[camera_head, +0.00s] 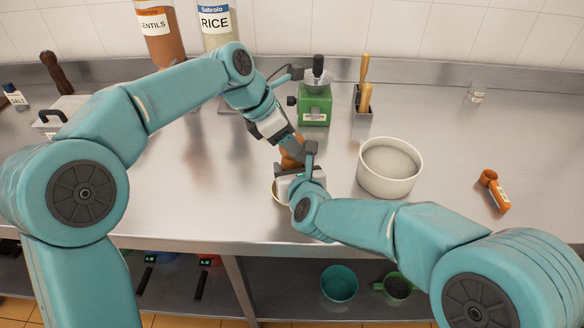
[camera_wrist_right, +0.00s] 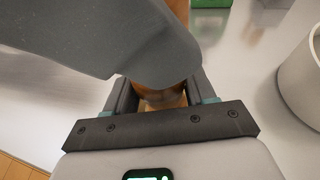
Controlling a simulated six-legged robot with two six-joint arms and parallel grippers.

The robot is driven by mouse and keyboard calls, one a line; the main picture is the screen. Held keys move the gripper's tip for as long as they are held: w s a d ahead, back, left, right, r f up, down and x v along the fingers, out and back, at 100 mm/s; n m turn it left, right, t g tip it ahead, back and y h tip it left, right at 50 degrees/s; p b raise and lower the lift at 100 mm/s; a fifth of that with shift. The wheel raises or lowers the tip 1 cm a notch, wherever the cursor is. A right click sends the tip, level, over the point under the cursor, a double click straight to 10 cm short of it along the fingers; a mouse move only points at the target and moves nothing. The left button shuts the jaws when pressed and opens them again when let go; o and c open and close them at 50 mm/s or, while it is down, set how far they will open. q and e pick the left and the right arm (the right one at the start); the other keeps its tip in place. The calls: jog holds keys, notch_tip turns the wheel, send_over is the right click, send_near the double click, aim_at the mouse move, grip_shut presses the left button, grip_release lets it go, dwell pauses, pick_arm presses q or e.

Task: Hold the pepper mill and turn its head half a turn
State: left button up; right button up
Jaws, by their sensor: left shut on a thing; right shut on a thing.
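The pepper mill (camera_head: 291,152) is orange-brown and wooden, upright near the middle of the counter and mostly hidden by both grippers. My left gripper (camera_head: 289,145) comes down from the upper left and is shut on its upper part. My right gripper (camera_head: 298,171) comes from the front right and is shut on the body lower down. In the right wrist view the mill (camera_wrist_right: 164,99) shows between my right gripper's fingers (camera_wrist_right: 160,98), with a large grey part of my left gripper (camera_wrist_right: 125,40) crossing just above. The split between head and body is hidden.
A white bowl (camera_head: 391,167) stands close to the right. Behind are a green grinder (camera_head: 314,107) and a holder with wooden-handled tools (camera_head: 362,108). A pale round rim (camera_head: 276,191) shows under my right gripper. An orange container (camera_head: 495,190) lies at right. Counter around the bowl is clear.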

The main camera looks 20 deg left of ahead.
pick_arm(q)
jog(key=shift+m+h, duration=0.3)
jog(key=shift+m, duration=0.4)
jog(key=shift+g, duration=0.3)
jog(key=shift+m+g, duration=0.4)
jog(key=shift+m, duration=0.4)
jog(key=shift+m+g, duration=0.4)
jog(key=shift+m, duration=0.5)
pick_arm(e)
jog(key=shift+w, duration=0.1)
pick_arm(q)
jog(key=shift+h, duration=0.3)
jog(key=m+g, duration=0.1)
jog(key=m, duration=0.1)
jog(key=shift+w+m+g, duration=0.1)
jog(key=shift+m+g, duration=0.2)
jog(key=shift+m, duration=0.5)
